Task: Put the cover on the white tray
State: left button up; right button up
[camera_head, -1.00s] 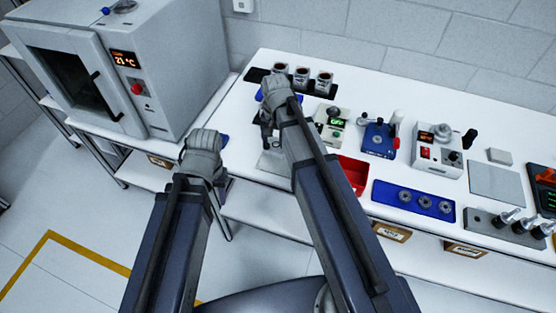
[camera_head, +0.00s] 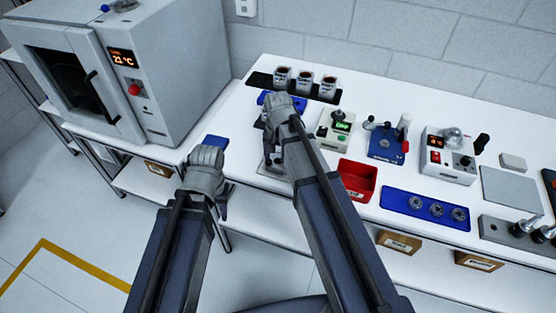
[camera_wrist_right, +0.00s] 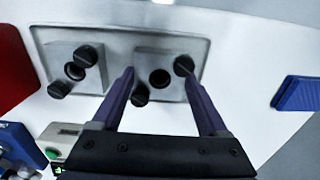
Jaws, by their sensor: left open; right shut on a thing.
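My right gripper (camera_wrist_right: 159,75) reaches down over a grey fixture plate (camera_wrist_right: 112,40). Its two fingers stand at either side of the right-hand grey block (camera_wrist_right: 153,58), which has dark knobs, and appear shut on it. A similar block (camera_wrist_right: 78,60) sits to its left, clear of the fingers. In the head view the right gripper (camera_head: 268,143) is over the table's front part, and the arm hides much of the fixture. My left gripper (camera_head: 222,203) is open and empty at the table's front left edge. I cannot tell which things are the cover and the white tray.
A red bin (camera_head: 357,178), a blue tray with round parts (camera_head: 400,200) and several devices stand to the right. White cups on a black mat (camera_head: 262,78) are behind. A blue pad (camera_head: 215,143) lies near the left edge. A grey oven (camera_head: 165,70) stands at left.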

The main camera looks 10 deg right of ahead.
jog(key=shift+f, duration=0.2)
jog(key=o, duration=1.2)
jog(key=shift+r, duration=0.1)
notch_tip(320, 180, up, 12)
jog(key=p, duration=1.2)
jog(key=s+a+n, duration=0.3)
jog(key=s, duration=0.2)
jog(key=s+a+n, duration=0.3)
jog(key=s+n, duration=0.1)
jog(key=s, duration=0.1)
jog(key=s+a+n+h, duration=0.1)
jog(key=s+a+n, duration=0.2)
jog(key=s, duration=0.1)
jog(key=shift+s+a+r+n, duration=0.2)
jog(key=shift+s+a+n, duration=0.1)
jog(key=shift+s+a, duration=0.1)
